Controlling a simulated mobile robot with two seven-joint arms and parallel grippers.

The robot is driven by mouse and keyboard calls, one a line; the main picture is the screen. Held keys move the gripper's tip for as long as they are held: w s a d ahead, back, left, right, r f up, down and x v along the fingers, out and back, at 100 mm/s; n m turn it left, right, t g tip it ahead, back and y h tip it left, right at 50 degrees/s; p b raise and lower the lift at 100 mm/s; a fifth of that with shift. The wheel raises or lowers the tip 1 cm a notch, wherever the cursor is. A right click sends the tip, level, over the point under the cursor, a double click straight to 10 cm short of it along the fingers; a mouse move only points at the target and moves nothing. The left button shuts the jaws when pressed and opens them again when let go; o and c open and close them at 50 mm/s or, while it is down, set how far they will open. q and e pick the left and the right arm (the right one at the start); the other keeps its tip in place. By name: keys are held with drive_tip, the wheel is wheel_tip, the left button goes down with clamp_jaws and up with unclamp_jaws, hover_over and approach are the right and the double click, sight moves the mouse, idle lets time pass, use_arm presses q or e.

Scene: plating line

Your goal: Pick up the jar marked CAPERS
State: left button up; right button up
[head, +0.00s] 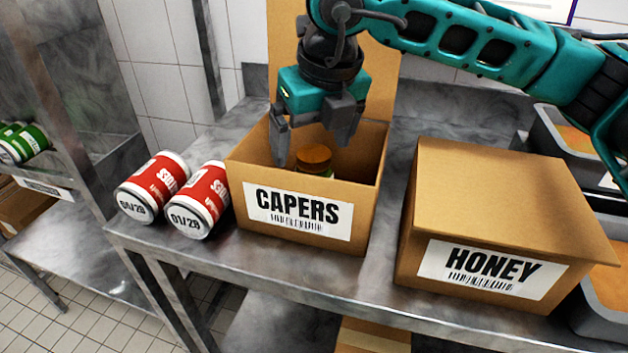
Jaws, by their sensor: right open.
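An open cardboard box (240,170) with a white label reading CAPERS (297,209) stands on the metal table. Inside it is a jar with an orange-brown lid (314,155); a bit of green shows below the lid, and the box's front wall hides the rest. No marking on the jar itself can be read. My right gripper (312,155) points down over the box opening, fingers apart, one on each side of the lid as seen here. It holds nothing. I cannot tell how far its tips are above or beside the jar. My left gripper is not in view.
A closed box labelled HONEY (500,210) stands to the right, with grey trays (590,135) beyond it. Two red-and-white cans (153,187) lie on their sides left of the open box. The raised flap (283,50) stands behind my gripper. A shelf post (208,60) rises at left.

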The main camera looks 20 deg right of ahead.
sight(315, 153)
drive_tip(key=shift+d+x, duration=0.2)
drive_tip(key=shift+x, duration=1.3)
drive_tip(key=shift+d+x, duration=0.2)
drive_tip(key=shift+x, duration=1.25)
drive_tip(key=shift+w, duration=0.15)
drive_tip(key=c, duration=1.4)
